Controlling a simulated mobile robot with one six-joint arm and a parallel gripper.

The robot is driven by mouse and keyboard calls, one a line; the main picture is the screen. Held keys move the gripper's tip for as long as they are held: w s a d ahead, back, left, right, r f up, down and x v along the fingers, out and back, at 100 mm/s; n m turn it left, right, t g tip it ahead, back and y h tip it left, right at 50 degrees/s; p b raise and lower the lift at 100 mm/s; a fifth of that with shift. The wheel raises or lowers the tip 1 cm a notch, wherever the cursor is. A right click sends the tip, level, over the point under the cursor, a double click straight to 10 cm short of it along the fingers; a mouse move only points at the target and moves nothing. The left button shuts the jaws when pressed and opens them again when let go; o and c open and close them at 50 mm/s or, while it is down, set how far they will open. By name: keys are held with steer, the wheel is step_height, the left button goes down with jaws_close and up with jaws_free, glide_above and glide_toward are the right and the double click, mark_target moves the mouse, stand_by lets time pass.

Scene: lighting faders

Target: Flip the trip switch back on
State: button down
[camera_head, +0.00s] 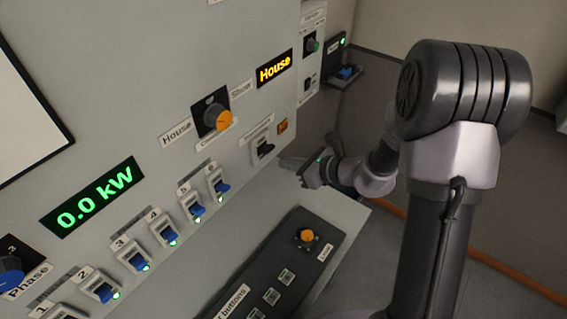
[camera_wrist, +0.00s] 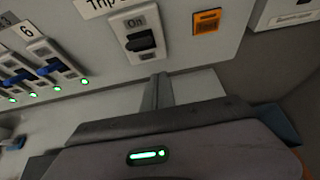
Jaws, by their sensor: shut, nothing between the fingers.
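The trip switch (camera_head: 262,146) is a white-plated switch with a black lever, low on the right part of the grey panel. In the wrist view the trip switch (camera_wrist: 140,38) has "On" printed above its lever, and the lever sits toward the lower part of the plate. My gripper (camera_head: 285,163) is just below and to the right of the switch, fingers toward the panel. In the wrist view the closed fingers of my gripper (camera_wrist: 158,82) show below the switch, empty.
A row of blue-lever breakers (camera_head: 170,235) with green lights is left of the switch. An orange label (camera_head: 282,126) is to its right. Above are a House/Show knob (camera_head: 218,119) and a display reading "House" (camera_head: 273,68). A green display (camera_head: 92,197) reads 0.0 kW. A button desk (camera_head: 285,262) lies below.

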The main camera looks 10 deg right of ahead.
steer(key=s+d+r+p, duration=0.3)
steer(key=s+d+r, duration=0.2)
steer(key=r, duration=0.2)
steer(key=shift+s, duration=0.1)
